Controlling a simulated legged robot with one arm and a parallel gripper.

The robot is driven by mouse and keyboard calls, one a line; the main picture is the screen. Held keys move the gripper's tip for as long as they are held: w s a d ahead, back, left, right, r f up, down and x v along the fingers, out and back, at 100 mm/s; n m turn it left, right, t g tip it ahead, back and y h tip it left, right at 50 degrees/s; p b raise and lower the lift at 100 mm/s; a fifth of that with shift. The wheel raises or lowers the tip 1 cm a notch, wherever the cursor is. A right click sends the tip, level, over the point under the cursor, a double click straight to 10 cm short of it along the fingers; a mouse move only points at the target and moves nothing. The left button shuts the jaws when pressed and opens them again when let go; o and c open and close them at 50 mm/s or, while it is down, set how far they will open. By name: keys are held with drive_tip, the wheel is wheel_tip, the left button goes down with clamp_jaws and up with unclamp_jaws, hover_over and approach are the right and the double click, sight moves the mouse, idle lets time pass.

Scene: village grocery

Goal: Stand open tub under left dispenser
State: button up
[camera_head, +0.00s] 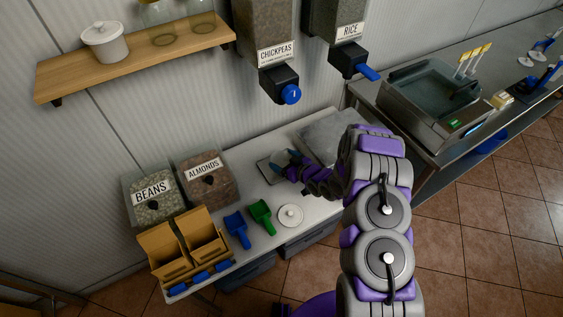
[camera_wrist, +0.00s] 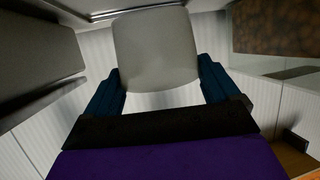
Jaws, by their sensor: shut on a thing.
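My gripper (camera_head: 285,165) is low over the counter, in front of the wall and left of my arm. In the wrist view its two blue fingers are shut on a pale grey, rounded tub (camera_wrist: 155,50), one finger on each side. In the head view the tub is hard to make out, and its inside cannot be seen. The left dispenser (camera_head: 262,25), labelled CHICKPEAS, hangs on the wall above, with a black outlet and blue knob (camera_head: 291,94). A round white lid (camera_head: 290,215) with a knob lies on the counter, apart from my gripper.
The RICE dispenser (camera_head: 338,20) hangs to the right. BEANS (camera_head: 152,192) and ALMONDS (camera_head: 209,180) bins stand at the counter's left, near a blue scoop (camera_head: 238,230) and a green scoop (camera_head: 262,217). A lidded pot (camera_head: 104,43) stands on the shelf (camera_head: 130,68).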

sight(277, 159)
drive_tip(key=shift+w+a+f, duration=0.1)
drive_tip(key=shift+w+a, duration=0.45)
drive_tip(key=shift+w, duration=0.35)
drive_tip(key=shift+w+d, duration=0.3)
drive_tip(key=shift+d, duration=0.15)
drive_tip(key=f, duration=0.2)
drive_tip(key=f+b, duration=0.1)
drive_tip(key=shift+d, duration=0.25)
drive_tip(key=shift+a+f, duration=0.25)
drive_tip(key=shift+a, duration=0.55)
drive_tip(key=o, duration=0.7)
drive_tip(key=shift+o, duration=0.6)
drive_tip(key=shift+d+r, duration=0.2)
drive_tip(key=shift+d, duration=0.65)
drive_tip(key=p+v, duration=0.1)
drive_tip(key=v, duration=1)
drive_tip(key=shift+s+a+p, duration=0.25)
drive_tip(key=shift+a+p, duration=0.05)
